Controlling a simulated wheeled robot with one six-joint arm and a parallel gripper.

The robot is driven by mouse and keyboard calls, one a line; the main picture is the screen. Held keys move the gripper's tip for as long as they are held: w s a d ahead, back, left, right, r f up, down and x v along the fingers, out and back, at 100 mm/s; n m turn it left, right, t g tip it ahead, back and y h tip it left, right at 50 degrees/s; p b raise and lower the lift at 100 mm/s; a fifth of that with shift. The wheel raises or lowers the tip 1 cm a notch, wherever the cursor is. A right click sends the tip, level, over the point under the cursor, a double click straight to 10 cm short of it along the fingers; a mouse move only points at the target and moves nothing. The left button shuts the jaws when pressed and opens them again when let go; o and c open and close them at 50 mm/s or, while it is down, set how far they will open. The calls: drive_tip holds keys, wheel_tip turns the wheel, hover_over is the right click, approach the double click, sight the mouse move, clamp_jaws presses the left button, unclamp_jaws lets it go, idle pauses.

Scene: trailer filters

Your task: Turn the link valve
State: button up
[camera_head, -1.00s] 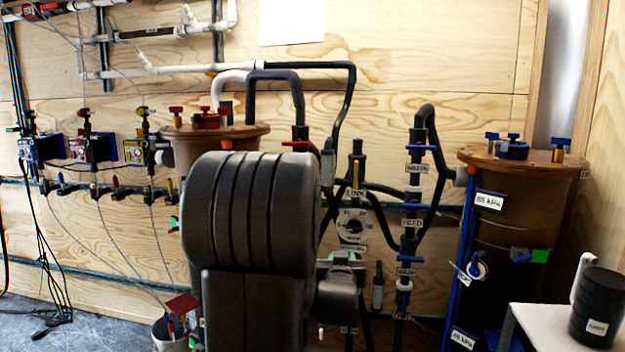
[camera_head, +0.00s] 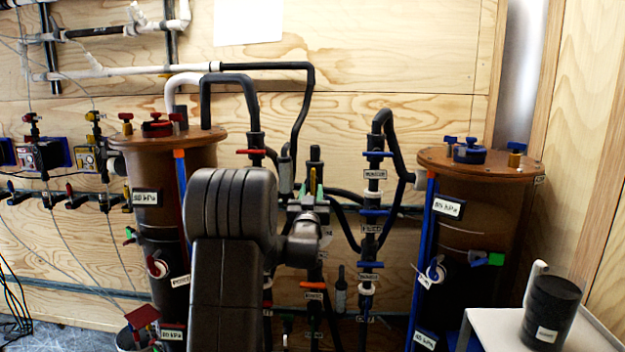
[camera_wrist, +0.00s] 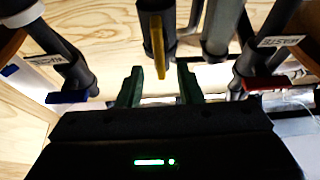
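The link valve's yellow handle (camera_wrist: 158,45) hangs from a dark pipe in the wrist view. In the head view the handle (camera_head: 312,182) shows as a thin yellow strip in the middle of the pipework. My gripper (camera_wrist: 158,82) is open, with its two green fingers on either side of the handle's lower end in the picture. I cannot tell how deep the handle sits between them, and no contact shows. In the head view my gripper (camera_head: 311,190) is at the valve; my wrist hides the link label and the gauge below.
A red-handled valve (camera_head: 250,152) is at the left and a blue-handled valve (camera_head: 377,154) at the right. Brown tanks (camera_head: 165,139) (camera_head: 480,160) stand on both sides. A white table (camera_head: 500,325) with a black canister (camera_head: 551,310) is at the front right.

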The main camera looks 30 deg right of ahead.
sight(313, 182)
drive_tip(key=shift+x, duration=2.75)
clamp_jaws()
